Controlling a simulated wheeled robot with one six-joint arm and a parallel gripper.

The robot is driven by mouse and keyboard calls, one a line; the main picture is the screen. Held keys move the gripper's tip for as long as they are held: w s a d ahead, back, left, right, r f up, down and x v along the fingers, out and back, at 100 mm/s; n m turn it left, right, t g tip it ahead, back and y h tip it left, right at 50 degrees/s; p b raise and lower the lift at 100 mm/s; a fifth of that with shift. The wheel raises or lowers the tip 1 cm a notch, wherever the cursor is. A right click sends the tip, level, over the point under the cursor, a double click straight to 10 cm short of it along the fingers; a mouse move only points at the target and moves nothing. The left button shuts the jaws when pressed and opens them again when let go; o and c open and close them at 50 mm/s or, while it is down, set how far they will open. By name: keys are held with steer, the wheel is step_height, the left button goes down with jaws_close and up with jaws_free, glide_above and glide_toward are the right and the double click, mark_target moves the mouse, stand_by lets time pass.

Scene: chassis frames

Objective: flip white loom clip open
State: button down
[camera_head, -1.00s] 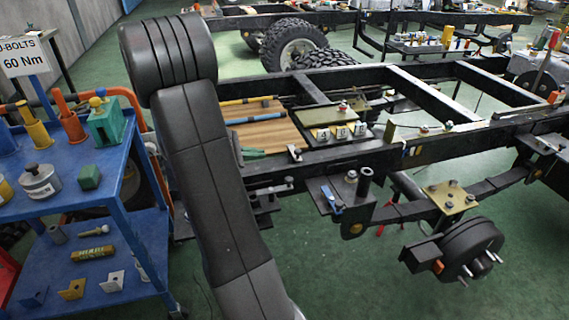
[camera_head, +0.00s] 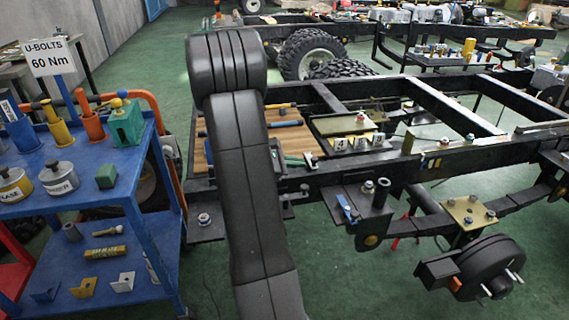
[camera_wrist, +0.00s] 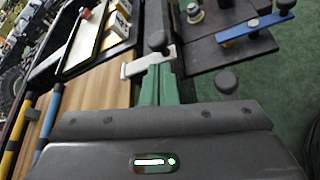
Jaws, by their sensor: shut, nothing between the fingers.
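The white loom clip (camera_wrist: 146,62) is a small pale stepped piece at the edge of the dark frame rail in the wrist view. In the head view the clip (camera_head: 311,160) shows small beside the rail. I cannot tell how far its flap is lifted. My gripper has green fingers (camera_wrist: 158,70) pressed together, empty, with their tips right at the clip's near side. Whether they touch it I cannot tell. In the head view my gripper (camera_head: 298,160) shows partly from behind my arm, just left of the clip.
A wooden board (camera_wrist: 98,92) with yellow and blue rods lies left of the fingers. A dark round knob (camera_wrist: 157,40) stands just beyond the clip. A bracket plate with a blue-handled tool (camera_wrist: 255,28) is to the right. A blue cart (camera_head: 130,200) stands left.

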steer(key=shift+x, duration=0.85)
steer(key=shift+r, duration=0.1)
steer(key=shift+r+p, duration=0.2)
steer(key=shift+p, duration=0.45)
